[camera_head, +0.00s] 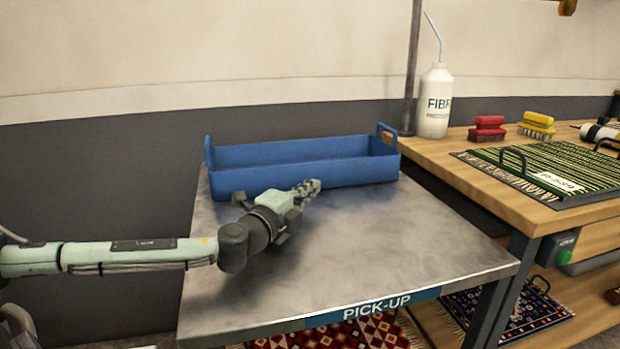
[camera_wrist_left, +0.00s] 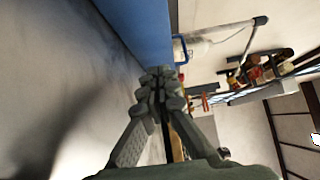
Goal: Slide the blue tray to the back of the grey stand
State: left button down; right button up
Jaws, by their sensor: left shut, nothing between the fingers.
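The blue tray (camera_head: 300,173) is a long open box with a raised handle at each end. It sits at the back of the grey stand (camera_head: 370,250), whose front edge carries a "PICK-UP" label. My left gripper (camera_head: 312,187) is shut and empty, just in front of the tray's long front wall. I cannot tell whether it touches the wall. In the left wrist view the shut fingers (camera_wrist_left: 160,75) show close beside the blue tray wall (camera_wrist_left: 135,30). The tray looks empty from what shows of its inside. My right gripper is not in view.
A wooden bench (camera_head: 440,155) adjoins on the right, with a white bottle (camera_head: 434,103), a red brush (camera_head: 487,129), a yellow brush (camera_head: 536,125) and a striped green rug (camera_head: 550,170). A grey post (camera_head: 412,70) rises behind the tray's right end. The stand's front half is clear.

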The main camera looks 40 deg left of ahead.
aim_at(315, 173)
pick_arm(q)
jog(key=w+a, duration=0.2)
jog(key=w, duration=0.1)
jog(key=shift+w, duration=0.25)
jog(key=shift+w+a, duration=0.5)
jog(key=shift+a, duration=0.1)
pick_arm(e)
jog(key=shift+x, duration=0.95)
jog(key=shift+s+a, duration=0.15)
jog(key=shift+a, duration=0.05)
pick_arm(q)
jog(key=shift+w+a, duration=0.3)
jog(key=shift+a, duration=0.05)
jog(key=w+a, duration=0.4)
jog(key=a, duration=0.1)
jog(key=shift+w+a, duration=0.6)
jog(key=shift+a, duration=0.1)
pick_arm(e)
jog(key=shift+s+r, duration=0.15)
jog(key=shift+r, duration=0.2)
